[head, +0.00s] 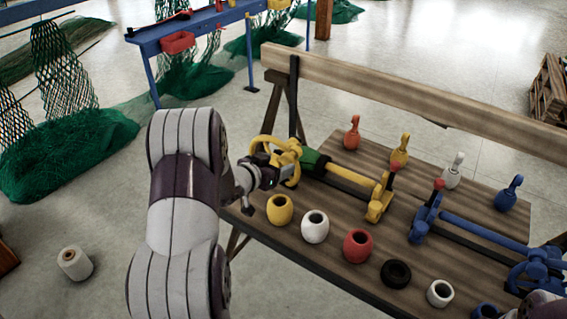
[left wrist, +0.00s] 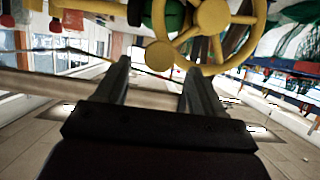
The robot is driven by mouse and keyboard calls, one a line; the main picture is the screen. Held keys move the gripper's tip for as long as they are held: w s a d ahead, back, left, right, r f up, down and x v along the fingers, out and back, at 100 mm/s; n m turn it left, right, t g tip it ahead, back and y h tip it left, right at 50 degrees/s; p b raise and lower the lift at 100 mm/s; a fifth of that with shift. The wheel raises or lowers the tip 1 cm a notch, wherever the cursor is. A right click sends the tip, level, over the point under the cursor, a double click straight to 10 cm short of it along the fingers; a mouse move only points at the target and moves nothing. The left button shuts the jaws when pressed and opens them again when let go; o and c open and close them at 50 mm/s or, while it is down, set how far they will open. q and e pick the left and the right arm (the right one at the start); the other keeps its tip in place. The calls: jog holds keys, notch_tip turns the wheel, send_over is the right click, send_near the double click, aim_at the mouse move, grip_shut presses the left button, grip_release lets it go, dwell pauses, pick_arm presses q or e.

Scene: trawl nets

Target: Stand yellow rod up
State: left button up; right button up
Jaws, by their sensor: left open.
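The yellow rod (head: 352,180) lies along the wooden table, between a green part (head: 313,161) and a yellow bracket (head: 379,203) with a red top. A yellow handwheel (head: 291,152) stands at the green end; it also shows large in the left wrist view (left wrist: 214,16). My left gripper (head: 273,166) is at this wheel, at the table's left end. My right gripper is in neither view.
A blue rod (head: 484,227) with its blue bracket (head: 424,219) lies to the right. Yellow (head: 279,210), white (head: 315,227), red (head: 357,246) and black (head: 396,273) rings line the front edge. Several coloured floats stand behind the rods. A wooden beam (head: 400,88) runs along the back.

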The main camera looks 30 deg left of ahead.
aim_at(285, 161)
pick_arm(q)
jog(key=x, duration=0.4)
jog(key=shift+w+f, duration=0.1)
jog(key=shift+w, duration=0.1)
jog(key=shift+s, duration=0.1)
